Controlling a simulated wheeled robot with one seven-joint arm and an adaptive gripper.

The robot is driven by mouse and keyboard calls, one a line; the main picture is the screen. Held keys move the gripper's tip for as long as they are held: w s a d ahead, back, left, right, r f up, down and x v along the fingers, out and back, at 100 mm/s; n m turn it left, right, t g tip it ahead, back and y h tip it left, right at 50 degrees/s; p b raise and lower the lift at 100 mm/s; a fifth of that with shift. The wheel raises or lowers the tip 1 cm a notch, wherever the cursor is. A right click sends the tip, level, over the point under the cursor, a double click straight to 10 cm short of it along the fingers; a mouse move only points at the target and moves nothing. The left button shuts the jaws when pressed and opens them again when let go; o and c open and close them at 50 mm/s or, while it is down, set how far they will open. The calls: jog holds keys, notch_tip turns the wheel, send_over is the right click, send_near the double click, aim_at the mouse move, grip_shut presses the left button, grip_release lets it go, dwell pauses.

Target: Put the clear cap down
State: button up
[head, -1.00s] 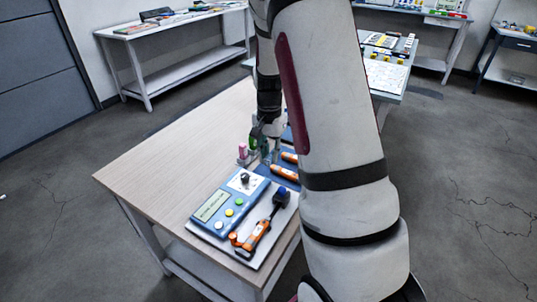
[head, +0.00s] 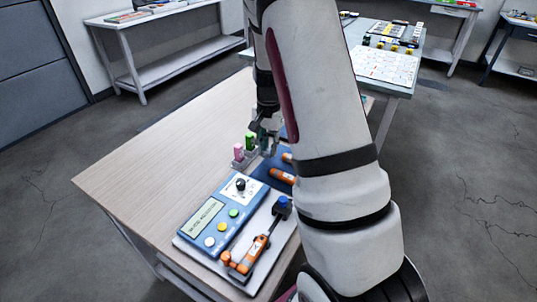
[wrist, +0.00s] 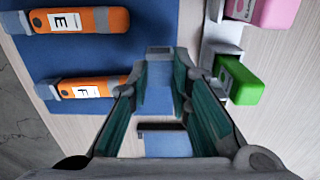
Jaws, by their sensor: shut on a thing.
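My gripper (head: 268,138) points down over the blue mat, just right of a small grey rack (head: 246,163), partly hidden by my arm in the head view. In the wrist view my gripper (wrist: 160,72) has its teal-padded fingers drawn in, shut on a small see-through piece, the clear cap (wrist: 159,52), whose outline is faint. A green-capped item (wrist: 238,80) and a pink-capped item (wrist: 272,10) stand in the rack to the right. Orange sensors marked E (wrist: 85,20) and F (wrist: 88,88) lie on the blue mat (wrist: 150,25) to the left.
A blue meter (head: 222,217) with a display and coloured buttons and an orange-handled probe (head: 258,245) lie on a white tray at the table's front. The left part of the wooden table (head: 150,170) is bare. Other benches stand behind.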

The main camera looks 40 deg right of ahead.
aim_at(269, 149)
jog(key=shift+f, duration=1.4)
jog(key=shift+f, duration=0.1)
jog(key=shift+f+b, duration=0.1)
jog(key=shift+b, duration=0.2)
jog(key=o, duration=0.9)
jog(key=shift+c, duration=0.2)
